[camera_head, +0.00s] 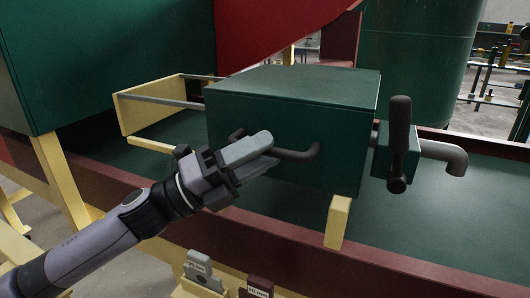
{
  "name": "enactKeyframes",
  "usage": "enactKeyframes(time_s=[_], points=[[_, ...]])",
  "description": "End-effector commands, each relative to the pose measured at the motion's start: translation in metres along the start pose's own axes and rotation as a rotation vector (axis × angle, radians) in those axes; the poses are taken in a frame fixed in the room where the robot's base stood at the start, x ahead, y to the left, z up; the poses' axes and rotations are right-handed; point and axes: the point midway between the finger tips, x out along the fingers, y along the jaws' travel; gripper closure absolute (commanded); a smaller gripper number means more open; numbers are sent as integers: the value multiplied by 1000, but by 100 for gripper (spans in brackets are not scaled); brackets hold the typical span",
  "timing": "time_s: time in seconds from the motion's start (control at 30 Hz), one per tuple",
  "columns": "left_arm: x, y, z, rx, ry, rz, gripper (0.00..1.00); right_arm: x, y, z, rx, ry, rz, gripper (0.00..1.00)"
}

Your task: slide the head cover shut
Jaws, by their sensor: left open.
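The head cover appears to be the dark green box (290,100) on the machine, with a dark bar handle (300,153) on its front face. My left gripper (268,153) is in front of this face, at the left part of the handle. Its fingers are open and hide part of the handle. I cannot tell whether they touch it. Pale yellow rails (150,106) and grey rods lie to the left of the box, between it and a larger green housing (110,60). My right gripper is not in view.
A valve-like green block with a black upright lever (399,125) and a bent grey pipe (445,154) stands right of the box. A dark red beam (400,262) runs along the front. Small labelled blocks (203,270) sit below it.

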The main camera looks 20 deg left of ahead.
Motion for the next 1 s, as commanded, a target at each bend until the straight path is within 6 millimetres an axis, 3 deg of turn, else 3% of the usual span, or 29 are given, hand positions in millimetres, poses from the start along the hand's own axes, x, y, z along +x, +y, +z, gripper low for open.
enactKeyframes(time_s=[0.2,0.4,1.0], points=[[-31,4,-2,0,0,5,60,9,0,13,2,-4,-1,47],[-50,3,-2,-1,1,3,60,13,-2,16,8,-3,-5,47],[-59,0,-1,1,2,1,60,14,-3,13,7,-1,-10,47]])
